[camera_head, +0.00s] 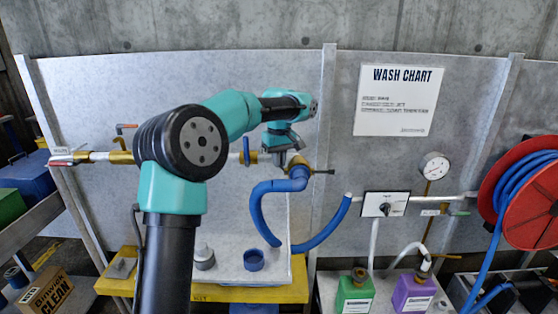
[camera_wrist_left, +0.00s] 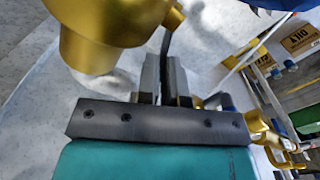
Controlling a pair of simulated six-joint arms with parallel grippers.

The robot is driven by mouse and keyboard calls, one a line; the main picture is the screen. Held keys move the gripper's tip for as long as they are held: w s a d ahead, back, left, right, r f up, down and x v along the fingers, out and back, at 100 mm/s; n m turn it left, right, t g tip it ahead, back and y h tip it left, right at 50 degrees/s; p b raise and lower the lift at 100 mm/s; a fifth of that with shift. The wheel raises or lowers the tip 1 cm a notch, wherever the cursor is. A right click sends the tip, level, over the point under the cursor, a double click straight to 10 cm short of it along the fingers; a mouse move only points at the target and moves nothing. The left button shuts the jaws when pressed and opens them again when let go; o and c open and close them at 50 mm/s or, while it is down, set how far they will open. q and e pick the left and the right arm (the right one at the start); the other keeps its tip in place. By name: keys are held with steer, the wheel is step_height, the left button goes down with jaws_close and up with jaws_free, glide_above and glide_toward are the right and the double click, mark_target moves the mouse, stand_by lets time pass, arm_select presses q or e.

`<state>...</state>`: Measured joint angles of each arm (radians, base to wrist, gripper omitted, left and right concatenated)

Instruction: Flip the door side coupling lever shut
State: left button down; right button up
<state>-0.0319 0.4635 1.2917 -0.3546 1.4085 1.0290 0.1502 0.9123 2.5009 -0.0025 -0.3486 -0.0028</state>
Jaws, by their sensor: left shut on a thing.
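The brass coupling (camera_head: 299,162) joins the blue hose (camera_head: 268,187) to the pipe in the middle of the head view. A thin dark lever (camera_head: 325,171) sticks out to its right. My left gripper (camera_head: 293,157) reaches it from above, its fingers partly hidden by the arm and coupling. In the left wrist view the gripper (camera_wrist_left: 166,78) is shut on the dark lever (camera_wrist_left: 167,42), which rises between the fingers beside the large brass body (camera_wrist_left: 110,35). My right gripper is in neither view.
A blue-handled valve (camera_head: 247,153) and a red-handled valve (camera_head: 68,158) sit on the pipe to the left.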

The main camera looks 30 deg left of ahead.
arm_select(q)
steer(key=shift+w+d+m, duration=0.2)
steer(key=shift+m, duration=0.45)
steer(key=shift+w+d+m, duration=0.15)
steer(key=shift+w+m, duration=0.05)
steer(key=shift+m, duration=0.45)
steer(key=c, duration=1.3)
jaws_free()
steer(key=shift+o, duration=0.2)
